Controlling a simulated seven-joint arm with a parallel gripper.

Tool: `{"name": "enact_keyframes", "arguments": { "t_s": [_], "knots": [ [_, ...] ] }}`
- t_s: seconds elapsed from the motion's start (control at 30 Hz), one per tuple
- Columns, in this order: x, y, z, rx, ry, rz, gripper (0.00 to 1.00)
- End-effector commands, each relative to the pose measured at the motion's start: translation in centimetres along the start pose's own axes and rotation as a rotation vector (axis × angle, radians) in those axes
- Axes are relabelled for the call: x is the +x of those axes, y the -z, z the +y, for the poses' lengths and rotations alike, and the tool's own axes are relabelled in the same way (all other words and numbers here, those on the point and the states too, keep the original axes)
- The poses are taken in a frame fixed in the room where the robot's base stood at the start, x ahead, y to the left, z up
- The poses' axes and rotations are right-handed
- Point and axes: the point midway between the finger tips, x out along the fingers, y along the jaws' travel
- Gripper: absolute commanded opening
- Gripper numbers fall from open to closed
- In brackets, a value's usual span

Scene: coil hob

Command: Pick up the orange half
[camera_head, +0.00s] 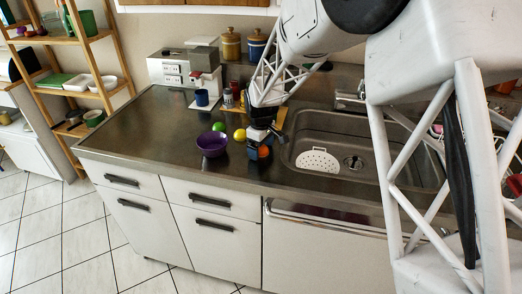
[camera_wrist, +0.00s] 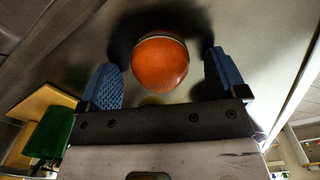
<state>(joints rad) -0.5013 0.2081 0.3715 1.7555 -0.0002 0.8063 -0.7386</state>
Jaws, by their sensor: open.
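The orange half (camera_wrist: 160,63) is a rounded orange piece resting on the dark counter, between the two blue finger pads of my gripper (camera_wrist: 165,80) in the wrist view. A gap shows on each side of it, so the fingers are not touching it. My gripper is open. In the head view my gripper (camera_head: 257,146) is low over the counter, and part of the orange half (camera_head: 264,152) shows beside its fingers, the rest hidden behind them.
A purple bowl (camera_head: 212,144), a yellow lemon-like fruit (camera_head: 240,134) and a green fruit (camera_head: 219,127) sit to the left. The sink (camera_head: 345,132) lies to the right. A coffee machine (camera_head: 206,82) stands behind. The counter's left part is clear.

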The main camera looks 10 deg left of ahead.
Motion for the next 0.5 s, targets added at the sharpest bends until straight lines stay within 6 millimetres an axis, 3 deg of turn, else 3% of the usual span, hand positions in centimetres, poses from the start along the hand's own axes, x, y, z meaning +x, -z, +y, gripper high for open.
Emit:
{"name": "enact_keyframes", "arguments": {
  "t_s": [0.37, 0.5],
  "knots": [
    [-0.02, 0.00, 0.00, 0.000, 0.000, 0.000, 0.90],
    [-0.02, 0.00, 0.00, 0.000, 0.000, 0.000, 0.69]
  ]
}}
